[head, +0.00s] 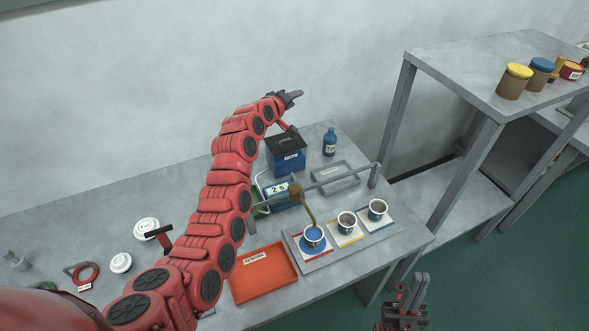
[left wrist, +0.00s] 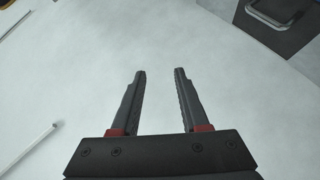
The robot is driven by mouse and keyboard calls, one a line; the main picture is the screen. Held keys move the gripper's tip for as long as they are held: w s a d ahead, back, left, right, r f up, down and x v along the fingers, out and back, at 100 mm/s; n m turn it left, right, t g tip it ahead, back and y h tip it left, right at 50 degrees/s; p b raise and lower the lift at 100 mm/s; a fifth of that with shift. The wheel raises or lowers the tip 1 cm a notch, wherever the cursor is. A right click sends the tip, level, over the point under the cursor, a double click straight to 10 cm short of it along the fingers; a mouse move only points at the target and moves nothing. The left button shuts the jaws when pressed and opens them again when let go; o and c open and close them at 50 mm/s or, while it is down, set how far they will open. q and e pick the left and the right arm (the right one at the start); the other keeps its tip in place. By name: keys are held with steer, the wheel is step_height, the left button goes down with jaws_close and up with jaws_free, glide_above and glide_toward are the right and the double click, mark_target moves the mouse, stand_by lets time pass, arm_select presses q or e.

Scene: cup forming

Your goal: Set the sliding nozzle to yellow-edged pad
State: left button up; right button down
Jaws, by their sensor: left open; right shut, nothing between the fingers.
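The sliding nozzle (head: 309,209) is a brown bent tube hanging from a grey rail (head: 345,173). Its lower end is over the left cup (head: 313,235), which has a blue inside and stands on the red-edged pad (head: 303,251). My left gripper (head: 293,95) is raised behind the bench items, well away from the nozzle. In the left wrist view its fingers (left wrist: 160,75) are apart and empty. My right gripper (head: 408,292) is shut and empty in front of the bench.
A third cup (head: 377,207) stands on the blue-edged pad. An orange tray (head: 262,276) lies left of the pads. A blue box with a dark lid (head: 287,155), a bottle (head: 330,143) and a grey tray (head: 336,180) stand behind. A shelf (head: 480,70) rises at right.

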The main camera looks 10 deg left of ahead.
arm_select(q)
steer(key=s+d+r+m+g+h, duration=0.1)
steer(key=s+d+r+m+g, duration=0.15)
steer(key=s+g, duration=0.3)
steer(key=g+y+p, duration=0.2)
steer(key=g+y, duration=0.1)
steer(key=g, duration=0.4)
glide_toward(296, 179)
steer(key=f, duration=0.2)
steer(key=f+p, duration=0.1)
steer(key=f, duration=0.1)
steer(key=f+p, duration=0.1)
steer(key=shift+w+d+f, duration=0.25)
steer(key=shift+d+f, duration=0.15)
steer(key=shift+w+d+f+p, duration=0.1)
steer(key=shift+f+p, duration=0.15)
steer(key=shift+f, duration=0.25)
steer(key=shift+w+d+f+p, duration=0.1)
steer(key=shift+f+p, duration=0.1)
steer(key=shift+f, duration=0.25)
steer(key=shift+s, duration=0.1)
jaws_close()
